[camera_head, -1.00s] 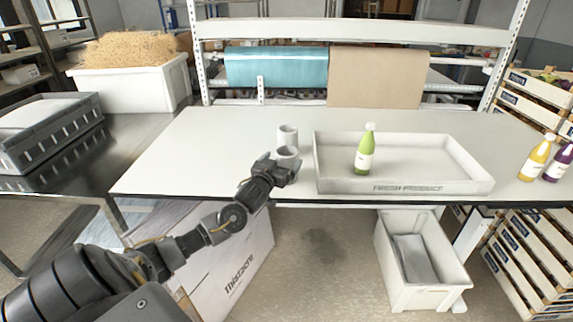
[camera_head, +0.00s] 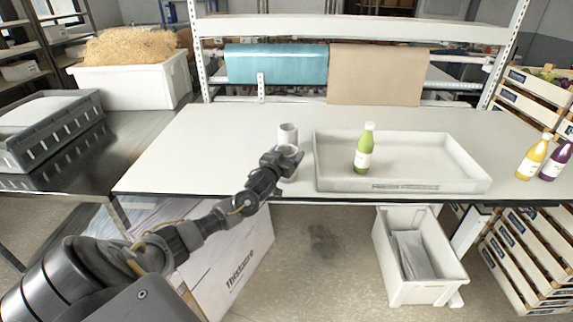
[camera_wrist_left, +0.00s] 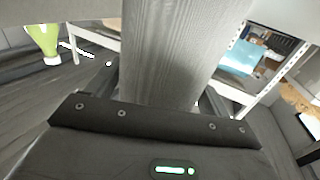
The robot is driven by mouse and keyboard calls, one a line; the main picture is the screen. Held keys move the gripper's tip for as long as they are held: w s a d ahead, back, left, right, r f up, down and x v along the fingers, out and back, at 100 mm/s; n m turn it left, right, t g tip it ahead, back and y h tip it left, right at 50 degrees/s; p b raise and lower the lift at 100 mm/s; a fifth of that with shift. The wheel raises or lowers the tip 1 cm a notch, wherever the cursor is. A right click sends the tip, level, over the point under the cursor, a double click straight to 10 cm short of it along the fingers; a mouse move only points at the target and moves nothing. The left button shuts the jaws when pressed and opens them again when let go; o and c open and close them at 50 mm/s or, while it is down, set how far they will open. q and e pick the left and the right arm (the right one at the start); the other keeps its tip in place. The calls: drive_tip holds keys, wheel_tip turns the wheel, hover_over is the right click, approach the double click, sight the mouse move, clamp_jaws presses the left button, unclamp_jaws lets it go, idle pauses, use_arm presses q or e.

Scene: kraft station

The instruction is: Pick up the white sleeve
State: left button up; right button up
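A white sleeve (camera_head: 288,133), a short upright hollow cylinder, stands on the white table left of the tray. My right gripper is out of view.
A shallow white tray (camera_head: 400,186) with a green bottle (camera_head: 363,150) lies right of my gripper. A yellow bottle (camera_head: 532,160) and a purple bottle (camera_head: 556,162) stand at the right. The table's left part (camera_head: 200,160) is clear.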

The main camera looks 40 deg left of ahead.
use_arm(q)
drive_tip(key=c, duration=0.3)
drive_tip(key=shift+c, duration=0.2)
drive_tip(key=shift+r, duration=0.1)
drive_tip(key=shift+r+b, duration=0.5)
drive_tip(key=shift+r, duration=0.05)
drive_tip(key=shift+r+b, duration=0.55)
drive_tip(key=shift+r, duration=0.2)
drive_tip(key=s+d+r+b, duration=0.3)
drive_tip(key=s+d+r, duration=0.4)
drive_tip(key=s+r, duration=0.4)
drive_tip(key=s+d+f+m+h, duration=0.1)
drive_tip(key=s+d+f, duration=0.2)
drive_tip(key=d, duration=0.4)
drive_tip(key=s+d+f+m+h, duration=0.1)
drive_tip(key=s+d+f+h, duration=0.1)
drive_tip(key=d+f, duration=0.4)
drive_tip(key=s+d+f+m+h, duration=0.1)
drive_tip(key=s+d+f, duration=0.3)
drive_tip(key=d, duration=0.6)
drive_tip(key=shift+s+d+f+t+h, duration=0.2)
drive_tip(key=shift+s+t+h, duration=0.1)
drive_tip(key=shift+s, duration=0.25)
